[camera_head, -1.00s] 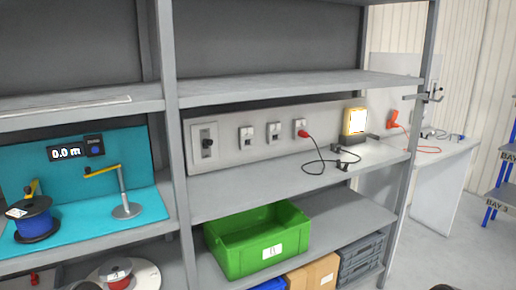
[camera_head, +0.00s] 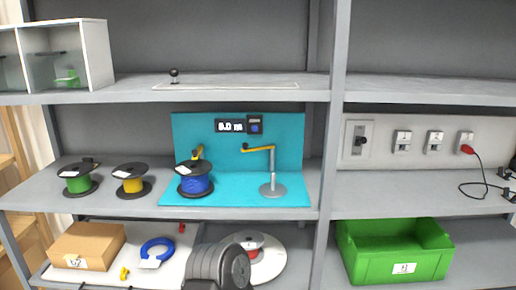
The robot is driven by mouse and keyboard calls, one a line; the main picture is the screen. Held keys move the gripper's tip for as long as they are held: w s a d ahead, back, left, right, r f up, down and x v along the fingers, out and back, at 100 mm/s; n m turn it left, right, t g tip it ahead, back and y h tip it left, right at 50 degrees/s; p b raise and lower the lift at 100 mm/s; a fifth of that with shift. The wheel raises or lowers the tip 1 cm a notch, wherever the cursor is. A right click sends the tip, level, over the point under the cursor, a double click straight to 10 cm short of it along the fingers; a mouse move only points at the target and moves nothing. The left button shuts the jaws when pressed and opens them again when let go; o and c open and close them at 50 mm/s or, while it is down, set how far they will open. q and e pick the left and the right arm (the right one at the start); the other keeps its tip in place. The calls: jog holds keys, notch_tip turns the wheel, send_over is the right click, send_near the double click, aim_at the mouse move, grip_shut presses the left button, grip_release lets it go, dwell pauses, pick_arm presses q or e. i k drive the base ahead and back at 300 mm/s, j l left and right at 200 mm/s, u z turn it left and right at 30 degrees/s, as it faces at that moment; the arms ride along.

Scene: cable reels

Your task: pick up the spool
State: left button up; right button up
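Several cable spools with black flanges show in the head view. A green spool (camera_head: 77,184) and a yellow spool (camera_head: 131,185) stand on the left of the middle shelf. A blue spool (camera_head: 195,185) stands on the cyan mat, below a small yellow arm. A red spool (camera_head: 249,243) sits on a white disc on the lower shelf, partly hidden by a grey rounded link of my arm. Neither of my grippers shows in the view.
A grey stand with a yellow arm (camera_head: 268,172) is right of the blue spool, before a cyan panel with a display (camera_head: 230,126). Below are a cardboard box (camera_head: 88,246), a blue cable coil (camera_head: 157,250) and a green crate (camera_head: 400,262). Shelf posts (camera_head: 332,140) divide the bays.

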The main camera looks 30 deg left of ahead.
aim_at(76, 176)
jog(key=u, duration=2.2)
jog(key=i+j, duration=0.1)
jog(key=i, duration=0.25)
jog(key=i+j, duration=0.1)
jog(key=i, duration=0.3)
jog(key=i+j+z, duration=0.1)
jog(key=z, duration=0.25)
jog(key=i+z, duration=0.1)
jog(key=z, duration=0.8)
